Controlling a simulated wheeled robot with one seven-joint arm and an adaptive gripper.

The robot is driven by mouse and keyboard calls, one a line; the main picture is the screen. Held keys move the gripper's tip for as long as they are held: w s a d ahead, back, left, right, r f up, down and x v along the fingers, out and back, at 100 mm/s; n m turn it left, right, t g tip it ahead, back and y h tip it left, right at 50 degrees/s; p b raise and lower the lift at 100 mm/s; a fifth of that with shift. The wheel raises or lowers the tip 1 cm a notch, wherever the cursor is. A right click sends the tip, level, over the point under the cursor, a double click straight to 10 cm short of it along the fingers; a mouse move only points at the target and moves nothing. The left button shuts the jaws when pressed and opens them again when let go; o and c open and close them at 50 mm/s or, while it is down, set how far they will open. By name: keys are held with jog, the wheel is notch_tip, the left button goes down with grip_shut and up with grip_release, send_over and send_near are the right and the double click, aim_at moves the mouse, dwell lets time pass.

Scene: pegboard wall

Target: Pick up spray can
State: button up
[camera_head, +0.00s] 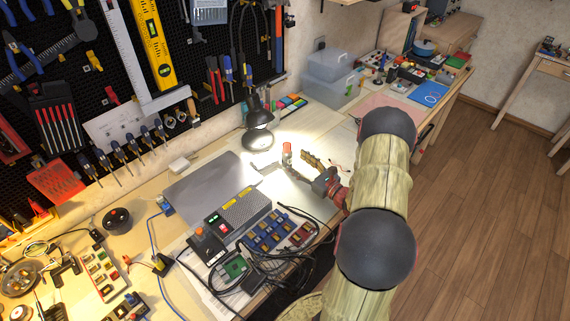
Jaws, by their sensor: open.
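A small upright can with a red top (287,148), which looks like the spray can, stands on the lit part of the workbench, right of the desk lamp's base. My gripper (287,163) reaches in from the right, low over the bench. Its jaws are open, and their tips point left toward the can. The can appears near the fingertips, and no grip on it shows. Its lower part is hard to make out in the glare, and I cannot tell whether a finger touches it.
A black desk lamp (258,118) stands left of the can. A grey mat (205,185) and an electronic device (232,219) with dark cables lie nearer. Clear plastic boxes (330,82) stand behind. A tool-hung pegboard (105,65) rises at the back left. Open floor is on the right.

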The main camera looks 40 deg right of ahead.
aim_at(291, 155)
jog(key=shift+w+d+b, duration=0.1)
jog(key=shift+w+b, duration=1.15)
jog(key=shift+w, duration=1.95)
jog(key=shift+c, duration=0.9)
jog(key=c, duration=1.1)
jog(key=shift+r, duration=0.15)
jog(key=shift+c, duration=0.4)
